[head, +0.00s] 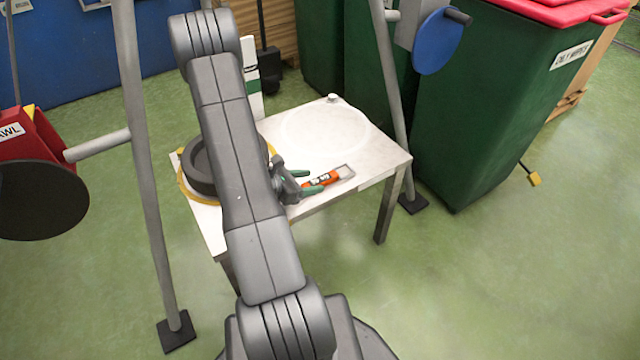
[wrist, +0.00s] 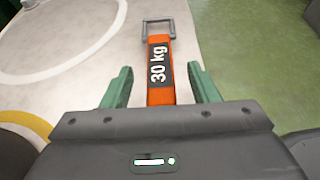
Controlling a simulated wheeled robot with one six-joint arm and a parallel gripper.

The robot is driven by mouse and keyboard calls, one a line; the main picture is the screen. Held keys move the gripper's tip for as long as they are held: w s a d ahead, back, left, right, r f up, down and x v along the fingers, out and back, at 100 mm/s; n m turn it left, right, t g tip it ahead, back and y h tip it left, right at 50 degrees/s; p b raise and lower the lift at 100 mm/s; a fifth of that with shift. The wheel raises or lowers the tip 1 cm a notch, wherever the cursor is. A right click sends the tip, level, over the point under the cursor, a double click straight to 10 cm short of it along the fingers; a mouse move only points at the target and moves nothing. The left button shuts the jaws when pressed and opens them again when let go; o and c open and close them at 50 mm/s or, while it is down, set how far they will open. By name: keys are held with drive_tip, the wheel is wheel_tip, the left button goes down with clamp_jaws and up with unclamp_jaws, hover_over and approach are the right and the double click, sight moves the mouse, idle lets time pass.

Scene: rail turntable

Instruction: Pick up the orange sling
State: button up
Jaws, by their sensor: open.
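The orange sling (head: 321,184) lies on the white table (head: 372,155) near its front edge. It has a black label reading "30 kg" and a grey metal loop at its far end. In the wrist view the sling (wrist: 160,95) runs straight away from me between my two green fingers. My gripper (head: 303,185) is open around the near part of the sling, with a gap on each side in the wrist view (wrist: 162,88). The near end of the sling is hidden behind the gripper body.
A dark ring (head: 197,172) sits inside a yellow circle at the table's left, partly behind my arm. A faint white circle marks the bare right part. A small grey knob (head: 332,98) is at the back corner. Grey frame legs (head: 147,190) and green bins (head: 480,110) flank the table.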

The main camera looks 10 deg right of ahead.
sight(315, 181)
drive_tip(key=shift+x, duration=1.35)
drive_tip(key=shift+r, duration=0.1)
clamp_jaws()
wheel_tip(315, 181, up, 10)
drive_tip(key=p, duration=0.2)
drive_tip(key=shift+p, duration=0.3)
